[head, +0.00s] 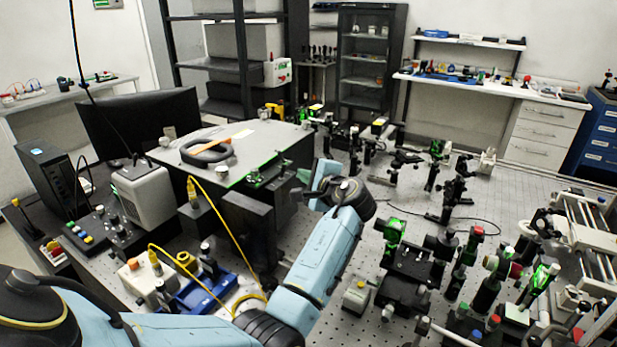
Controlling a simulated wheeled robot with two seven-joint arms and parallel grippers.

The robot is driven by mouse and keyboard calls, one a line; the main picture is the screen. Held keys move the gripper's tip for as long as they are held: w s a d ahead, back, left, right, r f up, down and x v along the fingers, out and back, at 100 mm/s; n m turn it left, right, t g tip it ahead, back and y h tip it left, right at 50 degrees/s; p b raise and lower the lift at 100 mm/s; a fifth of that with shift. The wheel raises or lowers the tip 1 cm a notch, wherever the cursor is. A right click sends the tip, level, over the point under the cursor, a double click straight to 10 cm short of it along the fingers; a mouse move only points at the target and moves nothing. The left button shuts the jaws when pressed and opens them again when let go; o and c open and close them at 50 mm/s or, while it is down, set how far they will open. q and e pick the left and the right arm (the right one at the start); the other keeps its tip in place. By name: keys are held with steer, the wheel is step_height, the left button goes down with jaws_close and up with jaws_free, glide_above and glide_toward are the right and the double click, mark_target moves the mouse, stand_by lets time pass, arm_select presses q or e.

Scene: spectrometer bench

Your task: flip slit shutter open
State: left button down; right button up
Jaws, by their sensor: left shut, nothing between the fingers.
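My left gripper (312,180) is at the end of my blue arm, near the middle of the head view. It is shut and empty. It is beside the right side of the large spectrometer box (226,150), close to its right edge. The slit shutter cannot be told apart at this size; the gripper and wrist may cover part of that area. A small dark part with green (268,172) sits by the box's front right edge, left of the gripper. My right gripper is not in view.
Optical mounts (400,270) crowd the perforated bench right of my arm. A yellow cable (222,218) loops over the bench left of my forearm. A dark monitor (140,122) stands left of the box. Bare bench (540,185) shows at the back right.

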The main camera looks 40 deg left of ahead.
arm_select(q)
steer(key=x, duration=0.6)
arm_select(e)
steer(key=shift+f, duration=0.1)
arm_select(q)
steer(key=n+b, duration=0.1)
steer(key=n+t+y+b, duration=0.1)
steer(key=b, duration=0.1)
steer(key=shift+s+r, duration=0.3)
steer(key=shift+s, duration=0.1)
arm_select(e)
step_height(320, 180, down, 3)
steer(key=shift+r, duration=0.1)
arm_select(q)
steer(key=shift+s, duration=0.15)
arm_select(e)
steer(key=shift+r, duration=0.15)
